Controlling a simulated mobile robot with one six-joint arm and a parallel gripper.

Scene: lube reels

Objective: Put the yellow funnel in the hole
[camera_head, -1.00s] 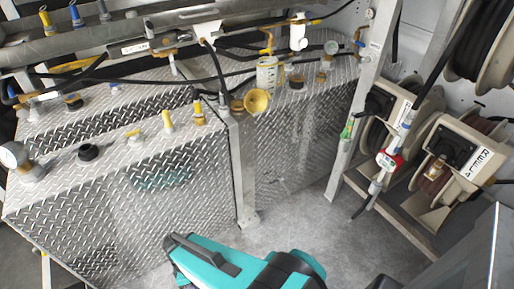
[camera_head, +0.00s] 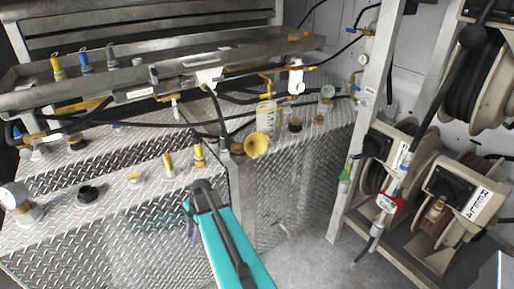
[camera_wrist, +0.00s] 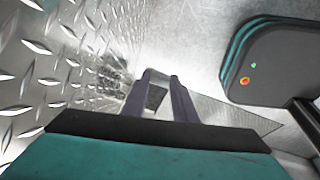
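The yellow funnel (camera_head: 257,145) sits at the front edge of the right-hand metal box, its wide mouth turned toward the camera. A black round ring (camera_head: 88,194) is on top of the left box; I cannot tell whether this is the task's hole. My gripper (camera_wrist: 160,76) is open and empty in the wrist view, two dark fingers with a gap between them. In the head view my teal arm rises in front of the boxes, below and left of the funnel. The fingers are mostly hidden there.
A translucent jug (camera_head: 266,117) stands behind the funnel, beside a dark cap (camera_head: 295,125). Yellow-capped fittings (camera_head: 198,156) and a gauge (camera_head: 14,195) stand on the left box. Hoses and pipes cross above. Hose reels (camera_head: 461,196) and a metal post (camera_head: 371,110) are at right.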

